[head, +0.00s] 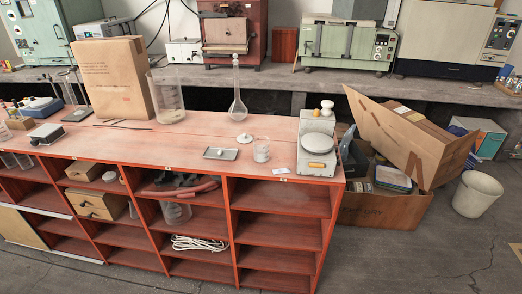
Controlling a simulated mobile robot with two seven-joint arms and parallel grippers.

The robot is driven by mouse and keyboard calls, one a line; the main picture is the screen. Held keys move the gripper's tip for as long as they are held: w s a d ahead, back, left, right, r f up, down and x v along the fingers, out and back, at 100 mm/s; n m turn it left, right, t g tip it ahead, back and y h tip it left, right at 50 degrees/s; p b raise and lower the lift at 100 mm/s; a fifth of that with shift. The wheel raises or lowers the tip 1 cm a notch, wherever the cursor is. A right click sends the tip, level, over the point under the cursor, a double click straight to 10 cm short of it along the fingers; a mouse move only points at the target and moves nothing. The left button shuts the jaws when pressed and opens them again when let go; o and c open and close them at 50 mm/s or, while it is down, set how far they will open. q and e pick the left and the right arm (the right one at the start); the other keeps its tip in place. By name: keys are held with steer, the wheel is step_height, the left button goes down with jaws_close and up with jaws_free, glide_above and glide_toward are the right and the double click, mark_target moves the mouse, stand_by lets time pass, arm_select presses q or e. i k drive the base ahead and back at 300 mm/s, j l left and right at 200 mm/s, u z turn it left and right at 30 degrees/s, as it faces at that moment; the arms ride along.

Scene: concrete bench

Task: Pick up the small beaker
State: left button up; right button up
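A small clear glass beaker (261,151) stands upright on the red bench top, near its front edge and right of the middle. A much larger glass beaker (167,98) stands further back to the left, beside a brown cardboard box. Neither of my grippers shows in the head view.
A long-necked flask (237,105), a small grey plate (220,153) and a white balance-like device (316,148) stand around the small beaker. A brown box (112,80) is at the back left. An open carton (385,208) sits on the floor at right.

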mark_target(261, 142)
steer(key=z, duration=0.55)
steer(key=j+z, duration=0.45)
steer(key=z, duration=0.25)
steer(key=j+z, duration=0.3)
steer(key=k+j+z, duration=0.1)
steer(key=j+z, duration=0.15)
steer(key=j, duration=0.15)
steer(key=k+j+z, duration=0.25)
steer(key=j, duration=0.15)
steer(key=k+j, duration=0.15)
steer(key=j, duration=0.25)
steer(key=k+j+z, duration=0.15)
steer(key=j, duration=0.3)
